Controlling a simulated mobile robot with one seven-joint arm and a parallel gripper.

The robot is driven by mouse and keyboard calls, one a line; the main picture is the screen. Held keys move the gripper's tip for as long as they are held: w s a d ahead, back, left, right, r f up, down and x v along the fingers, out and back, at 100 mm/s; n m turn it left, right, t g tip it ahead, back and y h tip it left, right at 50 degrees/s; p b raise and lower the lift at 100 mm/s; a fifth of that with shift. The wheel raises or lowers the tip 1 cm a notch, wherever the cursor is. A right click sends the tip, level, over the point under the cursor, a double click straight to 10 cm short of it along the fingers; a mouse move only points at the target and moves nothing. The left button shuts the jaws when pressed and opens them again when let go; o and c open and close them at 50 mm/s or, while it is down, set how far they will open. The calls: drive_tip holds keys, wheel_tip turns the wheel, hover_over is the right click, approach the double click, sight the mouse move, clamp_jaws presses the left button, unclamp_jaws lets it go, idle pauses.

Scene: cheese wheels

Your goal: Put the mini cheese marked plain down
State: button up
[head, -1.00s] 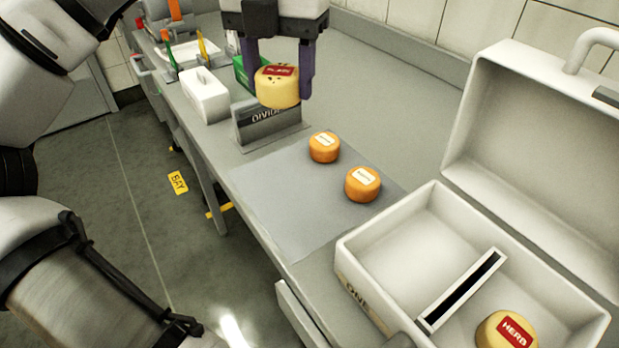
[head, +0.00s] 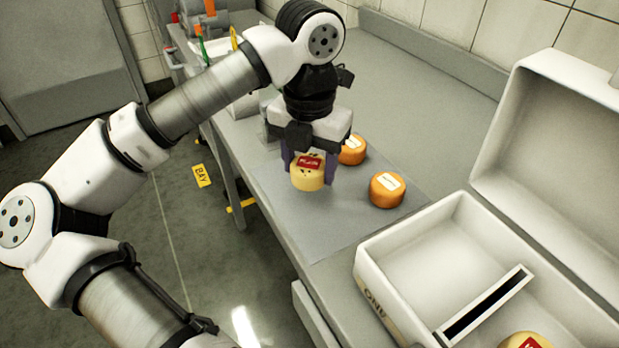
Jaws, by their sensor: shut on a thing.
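The mini cheese marked plain (head: 307,178) is a pale yellow wheel with dark specks and a red label; the label's word is too small to read clearly now. My gripper (head: 309,174) is shut on it, one purple finger on either side. It is over the grey mat (head: 317,226), left of two orange cheeses. I cannot tell whether its underside touches the mat. The nearer orange cheese (head: 387,190) and the farther orange cheese (head: 352,150) sit on the mat with white labels. My gripper partly covers the farther one.
An open white case (head: 375,263) with a black-slotted divider (head: 485,305) stands at the right. A yellow cheese with a red label (head: 524,341) sits in its right compartment, cut by the frame edge. The mat's front part is clear.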

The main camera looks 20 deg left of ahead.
sight(309, 181)
drive_tip(key=shift+f, duration=1.95)
drive_tip(key=shift+f, duration=0.1)
drive_tip(key=shift+f, duration=0.15)
drive_tip(key=o, duration=1)
drive_tip(key=shift+o, duration=0.2)
drive_tip(key=shift+r, duration=0.2)
wheel_tip(309, 181, up, 12)
drive_tip(key=shift+r, duration=0.1)
